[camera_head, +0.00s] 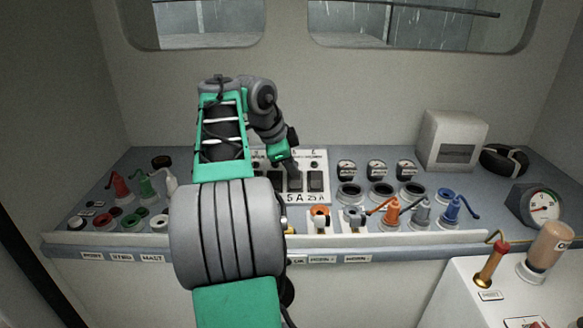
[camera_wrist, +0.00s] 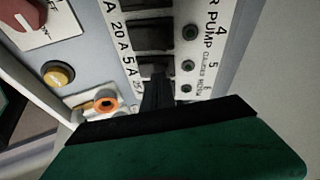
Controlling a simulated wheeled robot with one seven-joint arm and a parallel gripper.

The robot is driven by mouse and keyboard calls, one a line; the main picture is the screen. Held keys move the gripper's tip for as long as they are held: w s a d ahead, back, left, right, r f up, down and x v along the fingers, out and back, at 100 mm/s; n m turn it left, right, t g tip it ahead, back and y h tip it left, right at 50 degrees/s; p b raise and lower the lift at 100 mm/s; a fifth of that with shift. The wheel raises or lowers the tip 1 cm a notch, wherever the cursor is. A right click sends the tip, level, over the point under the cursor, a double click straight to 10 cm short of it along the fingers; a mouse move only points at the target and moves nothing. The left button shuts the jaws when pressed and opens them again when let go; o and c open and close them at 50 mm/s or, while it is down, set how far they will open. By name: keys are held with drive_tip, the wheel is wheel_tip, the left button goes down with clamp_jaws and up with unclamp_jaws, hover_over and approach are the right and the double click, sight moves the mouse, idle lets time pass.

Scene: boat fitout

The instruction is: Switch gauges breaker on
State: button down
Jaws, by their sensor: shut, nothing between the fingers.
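The breaker panel (camera_head: 318,158) is a white plate with black rockers and rating labels, on the console. In the wrist view its labels read 20 A, 5 A and a partly hidden 25, with 4 PUMP, 5 and 6 opposite; the small print beside 5 seems to read gauges. The 5 A rocker (camera_wrist: 155,68) lies right at the tips of my gripper (camera_wrist: 157,80). My gripper is shut and empty; I cannot tell whether it touches the rocker. It also shows over the panel in the head view (camera_head: 293,172). The 25 A rocker (camera_head: 315,182) is hidden by my fingers in the wrist view.
Small dark green indicators (camera_wrist: 187,66) line the label side. A yellow button (camera_wrist: 58,74) and red knob (camera_wrist: 38,12) are left.

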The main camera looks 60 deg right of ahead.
drive_tip(key=shift+w+d+f, duration=0.25)
drive_tip(key=shift+w+d, duration=0.1)
drive_tip(key=shift+d, duration=0.3)
drive_tip(key=shift+a, duration=0.1)
drive_tip(key=shift+s, duration=0.1)
drive_tip(key=shift+s+a+f+b, duration=0.15)
drive_tip(key=shift+s+a+b, duration=0.15)
drive_tip(key=shift+a+b, duration=0.3)
